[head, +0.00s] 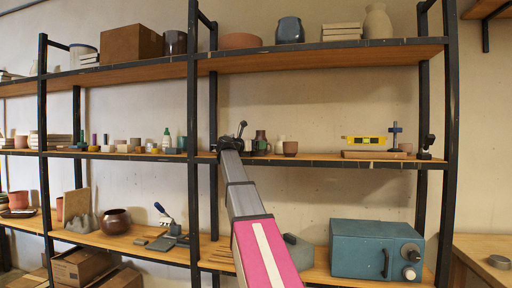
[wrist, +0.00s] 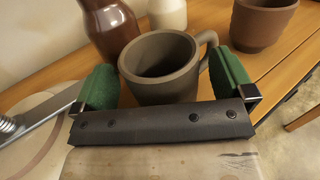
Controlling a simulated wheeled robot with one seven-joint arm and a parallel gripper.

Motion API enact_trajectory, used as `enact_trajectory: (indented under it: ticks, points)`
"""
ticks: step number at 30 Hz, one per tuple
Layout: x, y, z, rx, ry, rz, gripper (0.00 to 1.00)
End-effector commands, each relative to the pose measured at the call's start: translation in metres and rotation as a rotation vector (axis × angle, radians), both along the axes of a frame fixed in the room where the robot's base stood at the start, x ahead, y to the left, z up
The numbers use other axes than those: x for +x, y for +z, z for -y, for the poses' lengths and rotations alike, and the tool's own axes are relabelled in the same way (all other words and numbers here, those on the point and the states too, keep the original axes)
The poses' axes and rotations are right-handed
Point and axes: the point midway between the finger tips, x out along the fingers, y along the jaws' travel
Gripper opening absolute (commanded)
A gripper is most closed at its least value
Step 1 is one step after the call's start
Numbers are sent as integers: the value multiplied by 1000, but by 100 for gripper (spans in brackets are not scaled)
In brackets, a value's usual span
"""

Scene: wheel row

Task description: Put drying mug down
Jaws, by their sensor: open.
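The grey-brown mug (wrist: 160,65) stands upright in the wrist view, its empty mouth facing up and its handle (wrist: 208,45) at the right. My gripper (wrist: 166,82) is open, with one green finger pad on each side of the mug. The handle reaches up behind the right pad. I cannot tell whether either pad touches the mug. The mug's base is hidden by my gripper. In the head view my gripper (head: 233,134) is at the middle shelf (head: 330,160), and the mug cannot be made out there.
Behind the mug stand a dark brown bottle (wrist: 110,25) and a cream bottle (wrist: 167,13). A brown cup (wrist: 262,22) stands to its right. A black upright post (head: 193,110) is just left of my gripper. Shelf space right of the cup is clear up to the yellow level (head: 364,140).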

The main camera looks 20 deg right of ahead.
Motion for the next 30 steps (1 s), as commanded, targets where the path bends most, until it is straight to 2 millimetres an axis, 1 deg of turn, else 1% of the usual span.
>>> enact_trajectory:
  ticks: [9, 15, 18, 21, 30]
  points:
    - [-27, -1, -58, 0, 2, 0, 100]
    - [-39, -1, -86, -1, 1, 0, 100]
    - [-43, 0, -95, -1, -1, 0, 100]
    - [-44, 0, -100, -1, -1, 0, 100]
    - [-45, 0, -101, 0, -1, 0, 100]
